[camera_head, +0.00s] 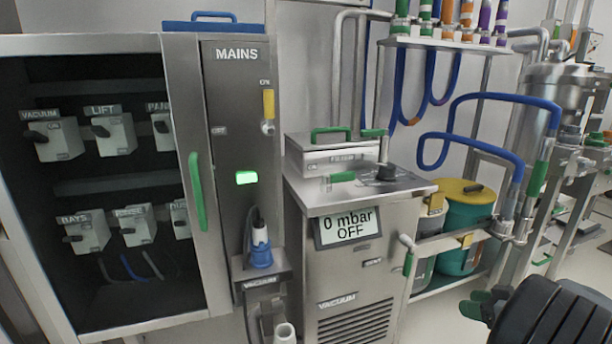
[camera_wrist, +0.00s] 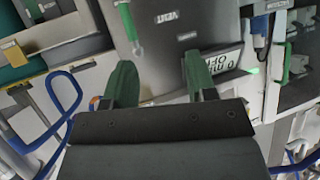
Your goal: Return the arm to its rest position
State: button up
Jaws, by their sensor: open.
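My gripper (camera_wrist: 158,72) shows in the wrist view with its two green fingers apart and nothing between them. Beyond the fingers is the front of the vacuum unit, seen turned over, with its display (camera_wrist: 222,62). In the head view my gripper (camera_head: 477,304) is at the lower right, its green fingers partly hidden behind my dark arm link. It is to the right of the steel vacuum unit (camera_head: 345,290), with a visible gap in the picture. The unit's display (camera_head: 347,228) reads 0 mbar OFF.
A teal bin with a yellow lid (camera_head: 468,230) sits on a shelf behind my gripper. Blue hoses (camera_head: 480,97) and steel pipework rise at right. Floor shows at lower middle.

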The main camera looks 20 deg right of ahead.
jog(key=w+a+r+g+y+p, duration=0.1)
jog(key=w+a+r+g+p, duration=0.25)
jog(key=a+r+p, duration=0.55)
jog(key=w+a+r+g+p, duration=0.2)
jog(key=a+r+g+p, duration=0.2)
jog(key=a+r+p, duration=0.55)
jog(key=s+a+r+m+h+p, duration=0.1)
jog(key=s+a+r+h+p, duration=0.1)
jog(key=a+r+p, duration=0.6)
jog(key=s+a+r+m+h+p, duration=0.1)
jog(key=s+a+r+h+p, duration=0.2)
jog(key=a+r+p, duration=0.5)
jog(key=shift+a+r+g, duration=0.35)
jog(key=shift+a+r, duration=0.05)
jog(key=shift+a, duration=0.25)
